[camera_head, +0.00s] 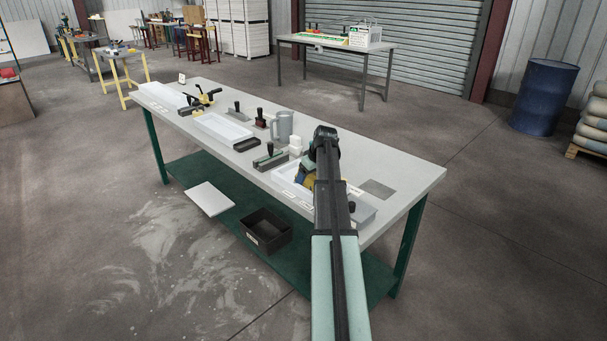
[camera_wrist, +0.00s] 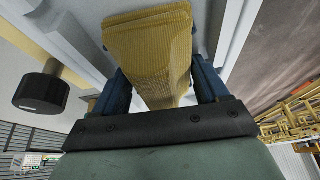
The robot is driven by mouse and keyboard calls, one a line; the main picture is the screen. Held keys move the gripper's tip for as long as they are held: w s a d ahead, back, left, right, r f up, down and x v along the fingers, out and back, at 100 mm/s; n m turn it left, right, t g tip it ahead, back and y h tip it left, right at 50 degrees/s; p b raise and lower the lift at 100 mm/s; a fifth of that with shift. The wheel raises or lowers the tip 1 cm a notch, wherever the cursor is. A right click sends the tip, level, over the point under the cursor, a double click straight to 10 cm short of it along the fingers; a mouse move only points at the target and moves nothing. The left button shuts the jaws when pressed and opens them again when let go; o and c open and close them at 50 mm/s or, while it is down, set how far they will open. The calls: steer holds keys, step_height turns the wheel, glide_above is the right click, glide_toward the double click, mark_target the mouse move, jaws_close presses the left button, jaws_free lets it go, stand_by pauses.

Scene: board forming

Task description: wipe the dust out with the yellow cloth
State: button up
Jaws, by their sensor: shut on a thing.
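My gripper (camera_wrist: 160,88) is shut on the yellow cloth (camera_wrist: 150,40), which shows as a ribbed, folded piece between the two blue fingers in the wrist view. In the head view a bit of yellow (camera_head: 308,184) shows beside my arm, over the nearest white tray (camera_head: 284,172). In the wrist view the cloth is above or against a pale surface between white walls; I cannot tell whether it touches. My arm hides much of this tray in the head view. No dust can be made out.
The grey table (camera_head: 420,172) also holds another white tray (camera_head: 222,128), a grey jug (camera_head: 284,125), black-handled tools (camera_head: 270,158) and a grey flat plate (camera_head: 377,189). A black-knobbed tool (camera_wrist: 42,92) stands close to my gripper. A black bin (camera_head: 265,232) sits on the lower shelf.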

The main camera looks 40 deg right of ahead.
steer(key=s, duration=0.3)
steer(key=shift+s, duration=0.15)
steer(key=shift+w+r, duration=0.15)
steer(key=shift+w, duration=0.95)
steer(key=shift+w+f, duration=0.2)
steer(key=shift+w, duration=2.05)
steer(key=shift+w+r, duration=0.2)
steer(key=shift+w, duration=0.9)
step_height(320, 180, up, 8)
steer(key=shift+s+f, duration=0.15)
